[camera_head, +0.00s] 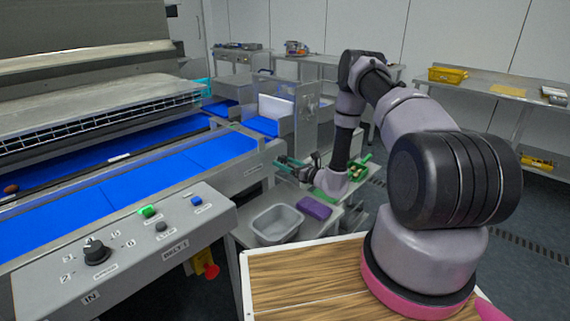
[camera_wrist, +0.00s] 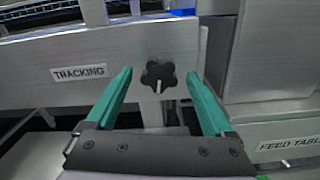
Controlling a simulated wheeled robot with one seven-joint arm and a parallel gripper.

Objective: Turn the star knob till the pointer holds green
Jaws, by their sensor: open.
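The black star knob (camera_wrist: 157,73) sits on a grey metal panel, right of a "TRACKING" label (camera_wrist: 80,73), in the wrist view. A short pale bar (camera_wrist: 158,87) shows at its lower edge; I cannot tell whether it is the pointer. No green mark shows by the knob. My gripper (camera_wrist: 159,76) is open, with teal fingers to the left and right of the knob in the picture and visible gaps on both sides. I cannot tell its distance from the panel. In the head view my gripper (camera_head: 284,167) is by the conveyor's far right end; the knob cannot be made out there.
A metal housing with a "FEED TABLE" label (camera_wrist: 289,143) stands close on the right in the wrist view. In the head view, a grey bin (camera_head: 278,222) and purple item (camera_head: 314,208) are below my gripper. A control panel (camera_head: 140,270) stands at front left.

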